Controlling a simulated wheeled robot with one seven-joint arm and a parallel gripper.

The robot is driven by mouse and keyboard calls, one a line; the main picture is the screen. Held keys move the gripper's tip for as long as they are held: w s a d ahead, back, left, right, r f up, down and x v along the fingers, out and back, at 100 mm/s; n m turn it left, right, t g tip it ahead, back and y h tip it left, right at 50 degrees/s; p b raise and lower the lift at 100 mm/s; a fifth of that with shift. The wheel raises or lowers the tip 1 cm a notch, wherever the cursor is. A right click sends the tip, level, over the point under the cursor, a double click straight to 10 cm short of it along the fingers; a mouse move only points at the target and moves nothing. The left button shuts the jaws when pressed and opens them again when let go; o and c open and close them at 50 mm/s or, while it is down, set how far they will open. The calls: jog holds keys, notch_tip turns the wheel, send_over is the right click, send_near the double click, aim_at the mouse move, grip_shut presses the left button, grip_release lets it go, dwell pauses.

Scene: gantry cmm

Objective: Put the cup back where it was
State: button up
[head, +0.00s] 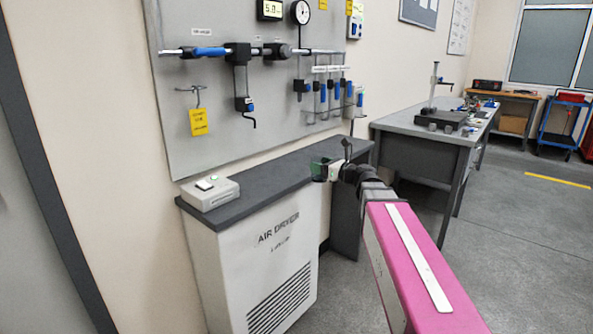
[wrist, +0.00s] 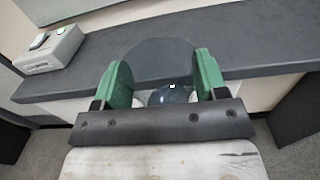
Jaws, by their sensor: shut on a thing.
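The cup (wrist: 160,62) looks like a see-through, grey-tinted round vessel in the wrist view. It sits between the two green finger pads of my gripper (wrist: 160,78), which is shut on it. A darker rounded part of it shows low between the fingers. In the head view my gripper (head: 322,170) is at the right part of the dark counter top, near its front edge. The cup is too small and too covered there to make out clearly. I cannot tell whether it touches the counter.
The dark counter (head: 262,178) tops the white air dryer cabinet (head: 270,260). A small white box (head: 210,192) stands at its left end; the middle is clear. A panel with air fittings (head: 235,85) rises behind. A grey workbench (head: 425,135) stands to the right.

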jog(key=w+a+r, duration=0.2)
jog(key=a+r, duration=0.8)
jog(key=shift+w+d+f, duration=0.2)
jog(key=shift+w+f, duration=1.6)
jog(key=shift+w, duration=0.15)
jog(key=shift+w+d+f, duration=0.25)
jog(key=shift+w+f, duration=1.5)
jog(key=shift+w, duration=0.25)
jog(key=shift+w+d+f, duration=0.2)
jog(key=shift+w+f, duration=1.6)
jog(key=shift+w, duration=0.15)
jog(key=shift+f, duration=0.15)
jog(key=o, duration=1)
